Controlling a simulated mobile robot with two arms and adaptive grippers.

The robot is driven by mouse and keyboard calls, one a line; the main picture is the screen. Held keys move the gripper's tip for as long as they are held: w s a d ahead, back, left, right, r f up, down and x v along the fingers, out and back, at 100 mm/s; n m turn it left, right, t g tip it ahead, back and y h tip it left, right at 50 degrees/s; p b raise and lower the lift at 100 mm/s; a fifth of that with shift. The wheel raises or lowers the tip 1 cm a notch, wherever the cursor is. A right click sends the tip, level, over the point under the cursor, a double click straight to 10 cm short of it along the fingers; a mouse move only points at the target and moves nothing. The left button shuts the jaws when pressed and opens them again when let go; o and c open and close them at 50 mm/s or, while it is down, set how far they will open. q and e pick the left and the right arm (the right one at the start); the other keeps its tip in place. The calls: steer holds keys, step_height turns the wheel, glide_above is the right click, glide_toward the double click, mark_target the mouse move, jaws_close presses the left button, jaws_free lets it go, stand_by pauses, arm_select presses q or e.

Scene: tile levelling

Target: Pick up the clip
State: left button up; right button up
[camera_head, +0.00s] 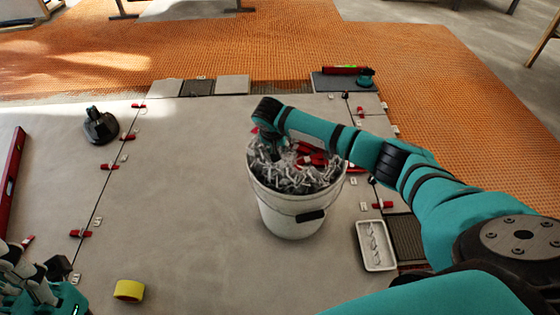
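A white bucket (290,218) stands on the large grey tiles, heaped with pale grey clips (300,182) and several red wedges (312,160). My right arm reaches in from the right, and its wrist bends down over the bucket's back left part. My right gripper (272,147) is down at the heap, mostly lost among the clips and in shadow; I cannot see whether it holds a clip. My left gripper (28,275) is low at the left edge, partly cut off, away from the bucket. Its finger opening is unclear.
A white tray (362,262) with a few clips lies right of the bucket. Red wedges sit along the tile joints. The tile between is clear.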

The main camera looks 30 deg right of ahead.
steer(key=b+x, duration=0.1)
steer(key=x, duration=0.2)
steer(key=shift+f, duration=0.2)
steer(key=shift+s+r, duration=0.1)
steer(key=shift+c, duration=0.4)
jaws_close()
